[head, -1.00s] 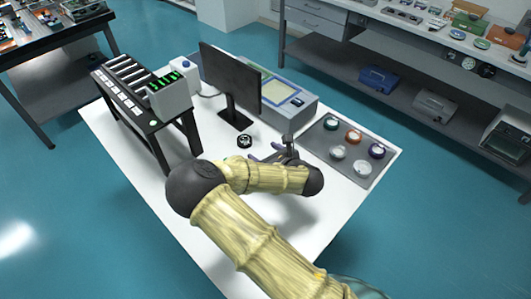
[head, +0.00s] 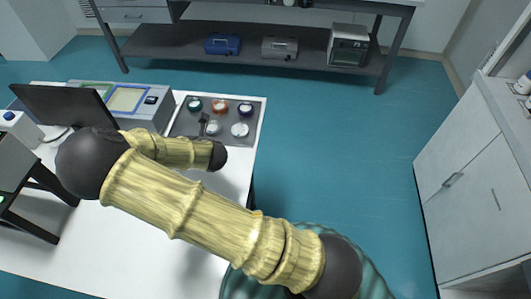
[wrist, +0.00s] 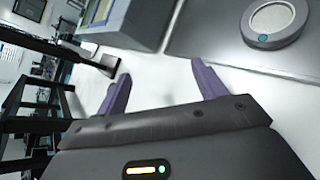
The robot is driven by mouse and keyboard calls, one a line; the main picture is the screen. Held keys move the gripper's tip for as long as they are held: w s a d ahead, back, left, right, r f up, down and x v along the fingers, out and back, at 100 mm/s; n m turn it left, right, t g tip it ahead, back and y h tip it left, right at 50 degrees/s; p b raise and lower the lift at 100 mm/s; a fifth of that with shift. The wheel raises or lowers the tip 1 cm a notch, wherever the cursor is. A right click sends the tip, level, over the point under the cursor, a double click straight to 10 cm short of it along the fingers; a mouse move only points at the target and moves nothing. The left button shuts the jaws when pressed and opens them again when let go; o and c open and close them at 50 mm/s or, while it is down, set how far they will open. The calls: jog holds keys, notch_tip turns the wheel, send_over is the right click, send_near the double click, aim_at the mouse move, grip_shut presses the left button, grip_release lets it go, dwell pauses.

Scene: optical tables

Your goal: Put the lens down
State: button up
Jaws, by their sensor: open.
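My gripper (wrist: 160,72) is open in the wrist view, with two purple fingers apart and only white table top (wrist: 165,85) between them. In the head view its tip (head: 204,119) shows small and dark beside the grey tray's contents. The tray (head: 179,125) holds several round lens-like discs: a green-rimmed one (head: 194,104), an orange one (head: 219,106), a purple one (head: 245,109) and pale ones (head: 239,130). A pale disc (wrist: 272,20) on the tray also shows in the wrist view, right of my fingers. I cannot tell which is the task's lens.
A dark monitor (head: 62,107) and a grey-blue instrument box (head: 130,103) stand left of the tray. My arm hides part of the table. A black rack (wrist: 28,105) stands at the left in the wrist view. Open teal floor (head: 335,140) lies right of the table.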

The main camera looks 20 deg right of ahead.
jog(key=d+m+h, duration=0.1)
jog(key=d+m, duration=0.2)
jog(key=d+m+h, duration=0.1)
jog(key=d+m, duration=0.1)
jog(key=m, duration=0.1)
jog(key=d+m+h, duration=0.1)
jog(key=d+m, duration=0.2)
jog(key=shift+s+d+r+m+g+h, duration=0.25)
jog(key=shift+d+r+m+g+h, duration=0.05)
jog(key=shift+d+r, duration=0.05)
jog(key=s+d+r+m+g+h, duration=0.1)
jog(key=s+d+r+m+g, duration=0.3)
jog(key=s+m, duration=0.6)
jog(key=s+d+r+m+g+h, duration=0.1)
jog(key=s+d+r+m+g, duration=0.2)
jog(key=m, duration=1.2)
jog(key=s+d+r, duration=0.2)
jog(key=s+d, duration=0.3)
jog(key=s, duration=0.2)
jog(key=shift+s+d+r+g, duration=0.15)
jog(key=shift+s+r+g, duration=0.2)
jog(key=shift+s+g, duration=0.05)
jog(key=shift+o, duration=0.5)
jog(key=shift+s, duration=0.1)
